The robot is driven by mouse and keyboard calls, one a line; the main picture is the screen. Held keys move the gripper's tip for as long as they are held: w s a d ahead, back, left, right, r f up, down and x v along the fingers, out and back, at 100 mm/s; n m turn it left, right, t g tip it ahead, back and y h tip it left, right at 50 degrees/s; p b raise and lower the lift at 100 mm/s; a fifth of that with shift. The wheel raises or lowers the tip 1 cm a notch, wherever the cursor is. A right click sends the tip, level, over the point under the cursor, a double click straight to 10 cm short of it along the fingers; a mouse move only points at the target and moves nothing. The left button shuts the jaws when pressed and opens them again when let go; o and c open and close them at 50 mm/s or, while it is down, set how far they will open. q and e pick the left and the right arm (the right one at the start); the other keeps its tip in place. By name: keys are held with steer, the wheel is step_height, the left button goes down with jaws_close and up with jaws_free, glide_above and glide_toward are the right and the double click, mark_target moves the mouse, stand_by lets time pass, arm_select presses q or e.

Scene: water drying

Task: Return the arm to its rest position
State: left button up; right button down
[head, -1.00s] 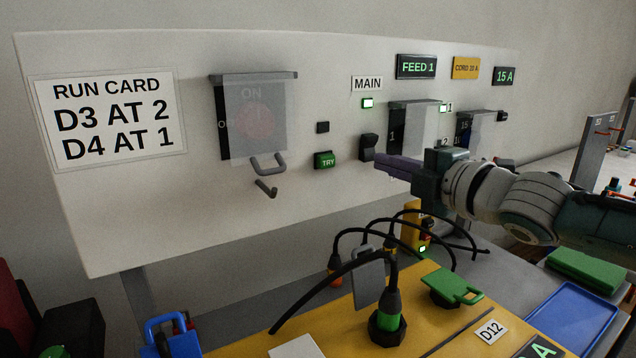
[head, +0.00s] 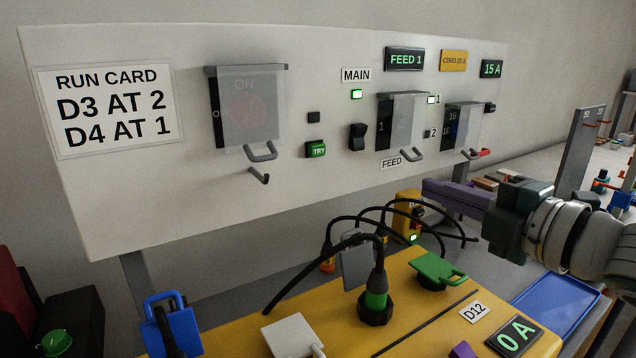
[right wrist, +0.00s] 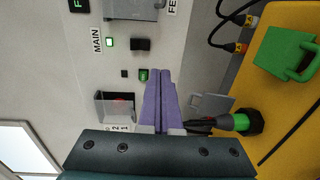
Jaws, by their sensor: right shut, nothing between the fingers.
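My right gripper (head: 428,187) is at the right of the head view, in front of the lower right of the white panel and above the grey bench. Its purple fingers are closed together with nothing between them. In the right wrist view the shut fingers (right wrist: 157,100) point toward the panel, apart from it. A purple tip (head: 463,350) shows at the bottom edge of the head view; it may be part of my left gripper, but I cannot tell its state. No whole left arm shows.
The white panel (head: 220,185) carries covered switches, a black rocker (head: 358,137) and a green TRY button (head: 316,149). Below, a yellow unit (head: 400,320) holds a green-banded plug (head: 376,290) with black cables. A blue tray (head: 556,305) lies at the right.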

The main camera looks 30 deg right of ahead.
stand_by(0.3)
steer(key=s+a+f+m+g+h+p, duration=0.3)
steer(key=s+a+f+m+g+p, duration=0.2)
steer(key=s+a+m+g, duration=0.5)
steer(key=s+a+r+m+g+y+p, duration=0.1)
steer(key=s+a+r+m+g+p, duration=0.2)
steer(key=s, duration=0.4)
steer(key=s+a+r+m+y+p, duration=0.1)
steer(key=s+a+m+p, duration=0.1)
steer(key=s+m, duration=0.3)
step_height(320, 180, up, 36)
steer(key=s+n+p, duration=0.1)
steer(key=p, duration=3.4)
steer(key=shift+f, duration=0.25)
